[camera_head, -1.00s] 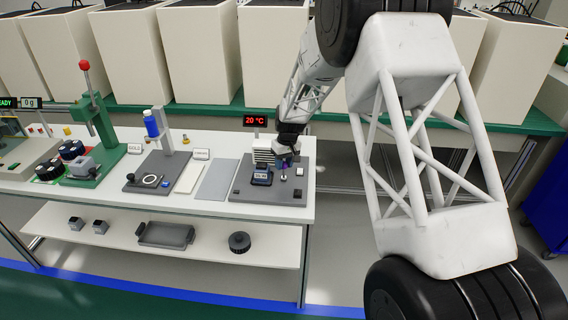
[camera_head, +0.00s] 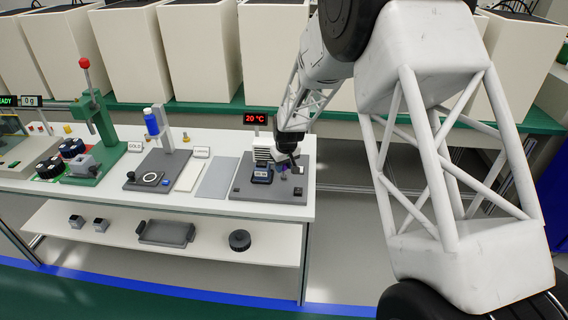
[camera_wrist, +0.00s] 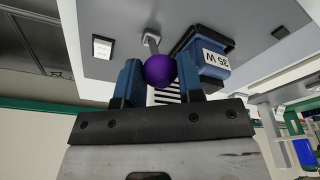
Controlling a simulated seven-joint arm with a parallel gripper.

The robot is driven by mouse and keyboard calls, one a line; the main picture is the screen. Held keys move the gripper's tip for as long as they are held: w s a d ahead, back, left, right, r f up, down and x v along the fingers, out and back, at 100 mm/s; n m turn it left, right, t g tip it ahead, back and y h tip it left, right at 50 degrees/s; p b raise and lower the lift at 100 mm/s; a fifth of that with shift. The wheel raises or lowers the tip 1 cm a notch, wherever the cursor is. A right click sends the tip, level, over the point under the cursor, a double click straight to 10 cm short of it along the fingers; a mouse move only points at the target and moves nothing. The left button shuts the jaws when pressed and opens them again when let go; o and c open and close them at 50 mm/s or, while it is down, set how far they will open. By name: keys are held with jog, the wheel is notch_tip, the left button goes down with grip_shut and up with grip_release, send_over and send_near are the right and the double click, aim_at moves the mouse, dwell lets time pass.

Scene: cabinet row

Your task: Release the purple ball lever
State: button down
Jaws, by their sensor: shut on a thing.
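The purple ball (camera_wrist: 159,70) sits at the end of a short grey lever rod (camera_wrist: 151,42) in the wrist view. My gripper (camera_wrist: 160,80) has its two blue fingers on either side of the ball and is shut on it. In the head view my gripper (camera_head: 285,164) is at the grey station with the 20 °C display, and the ball is only a small purple spot there (camera_head: 283,176). The lever's base is partly hidden behind the ball in the wrist view.
A blue block marked 35 W (camera_wrist: 207,58) stands close beside the right finger. A white-topped switch (camera_wrist: 102,47) lies to the left on the grey plate. The 20 °C display (camera_head: 255,119) stands behind. A bare grey plate (camera_head: 217,180) lies left of the station.

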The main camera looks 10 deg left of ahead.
jog(key=shift+s+f+t, duration=0.2)
jog(key=shift+s+t, duration=0.25)
jog(key=shift+t, duration=0.15)
jog(key=c, duration=0.8)
grip_release()
jog(key=shift+o, duration=0.2)
jog(key=shift+r, duration=0.15)
jog(key=v, duration=0.7)
jog(key=shift+r, duration=0.25)
jog(key=shift+s, duration=0.1)
